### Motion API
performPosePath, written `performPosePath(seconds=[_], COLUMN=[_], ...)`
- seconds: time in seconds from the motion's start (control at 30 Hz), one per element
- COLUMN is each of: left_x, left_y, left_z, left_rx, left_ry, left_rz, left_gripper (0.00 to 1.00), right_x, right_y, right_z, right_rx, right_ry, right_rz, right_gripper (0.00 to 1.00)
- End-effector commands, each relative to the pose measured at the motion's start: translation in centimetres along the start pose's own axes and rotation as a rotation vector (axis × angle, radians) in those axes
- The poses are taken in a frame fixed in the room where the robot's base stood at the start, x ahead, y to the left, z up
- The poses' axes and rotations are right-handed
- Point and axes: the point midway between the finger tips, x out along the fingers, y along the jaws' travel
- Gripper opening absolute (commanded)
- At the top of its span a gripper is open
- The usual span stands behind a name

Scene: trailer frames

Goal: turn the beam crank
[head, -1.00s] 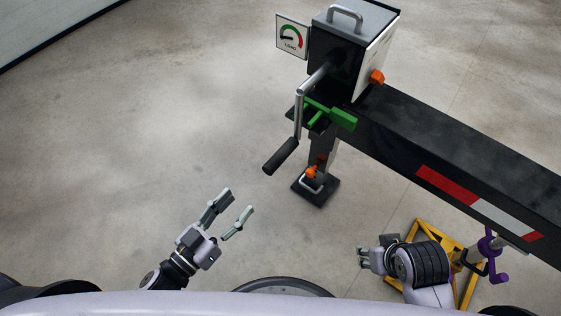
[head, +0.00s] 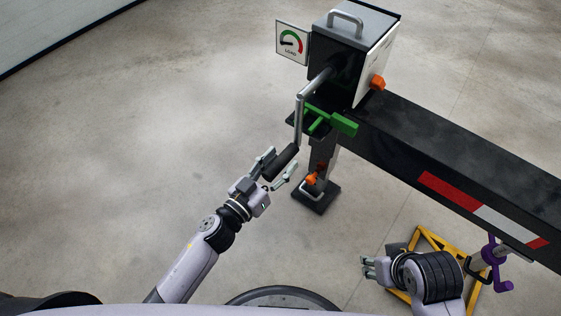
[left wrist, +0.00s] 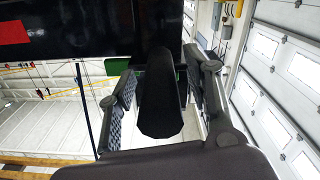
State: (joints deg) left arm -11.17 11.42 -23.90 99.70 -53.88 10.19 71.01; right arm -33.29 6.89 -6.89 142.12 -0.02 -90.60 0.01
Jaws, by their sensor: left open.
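The beam crank (head: 299,120) is a bent metal rod on the front of the box at the beam's end. Its black handle grip (head: 283,161) hangs at the lower end, tilted down to the left. My left gripper (head: 274,169) is open, with its fingers on either side of the grip's lower end. In the left wrist view the grip (left wrist: 160,105) stands between the two spread fingers, with gaps visible on both sides. My right gripper (head: 371,266) is low at the right, away from the crank; its fingers are too small to judge.
The black beam (head: 430,150) runs from the box (head: 350,45) to the right. A load gauge (head: 292,43), a green lever (head: 340,122) and orange knobs (head: 378,82) are near the crank. A yellow stand (head: 432,237) is under the beam. The floor at left is clear.

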Motion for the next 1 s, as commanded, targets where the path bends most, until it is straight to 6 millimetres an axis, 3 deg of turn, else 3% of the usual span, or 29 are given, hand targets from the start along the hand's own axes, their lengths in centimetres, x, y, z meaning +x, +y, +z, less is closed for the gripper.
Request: performPosePath(seconds=[0.37,1.0], left_x=[0.62,0.59], left_y=[0.03,0.01], left_z=[0.01,0.02], left_rx=[0.000,0.000], left_ry=[0.000,-0.001], left_rz=[0.000,0.000], left_gripper=[0.46,0.04], right_x=[0.06,0.07], right_y=[-0.01,0.00], right_z=[0.00,-0.02], right_rx=[0.000,0.000], right_ry=[0.001,0.001], right_rz=[0.000,0.000], right_gripper=[0.38,0.38])
